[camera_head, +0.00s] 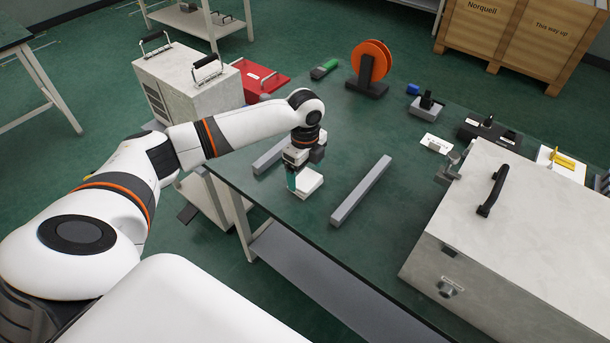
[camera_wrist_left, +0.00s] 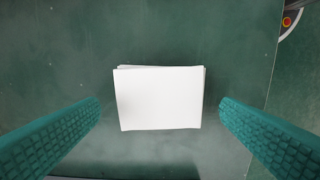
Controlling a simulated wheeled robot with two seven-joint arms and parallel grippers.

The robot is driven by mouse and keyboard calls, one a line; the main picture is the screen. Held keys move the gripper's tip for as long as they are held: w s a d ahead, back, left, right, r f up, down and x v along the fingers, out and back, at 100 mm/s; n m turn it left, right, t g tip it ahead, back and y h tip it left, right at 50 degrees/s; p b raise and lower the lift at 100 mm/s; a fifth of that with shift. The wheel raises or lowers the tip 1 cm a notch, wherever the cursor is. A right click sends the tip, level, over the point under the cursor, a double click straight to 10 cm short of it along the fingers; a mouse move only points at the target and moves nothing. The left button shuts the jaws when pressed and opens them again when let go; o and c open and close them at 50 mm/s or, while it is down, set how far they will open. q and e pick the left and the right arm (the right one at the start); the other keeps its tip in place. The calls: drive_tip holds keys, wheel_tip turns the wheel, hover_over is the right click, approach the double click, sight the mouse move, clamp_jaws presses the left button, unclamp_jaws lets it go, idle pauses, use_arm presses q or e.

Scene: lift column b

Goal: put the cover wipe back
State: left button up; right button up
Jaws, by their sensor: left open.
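The cover wipe, seen as a small white stack or folded sheet (camera_head: 311,184), lies on the green table top (camera_head: 300,210) near its front left edge. It also shows in the left wrist view (camera_wrist_left: 160,98), lying flat between the fingers. My left gripper (camera_head: 295,178) is right at the white stack in the head view. In the wrist view its two teal fingers (camera_wrist_left: 160,125) are wide apart, one on each side of the stack, with a gap to each side. The gripper partly hides the stack in the head view. My right gripper does not show.
Two grey bars (camera_head: 361,190) lie on either side of the stack. A large grey case (camera_head: 520,230) with a black handle fills the table's right side. An orange reel (camera_head: 371,62) stands at the back, with small devices (camera_head: 427,105) to its right.

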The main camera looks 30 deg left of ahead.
sight(305, 180)
use_arm(q)
wheel_tip(305, 180, up, 10)
drive_tip(key=shift+f, duration=0.15)
drive_tip(key=shift+s+f, duration=0.1)
idle(0.6)
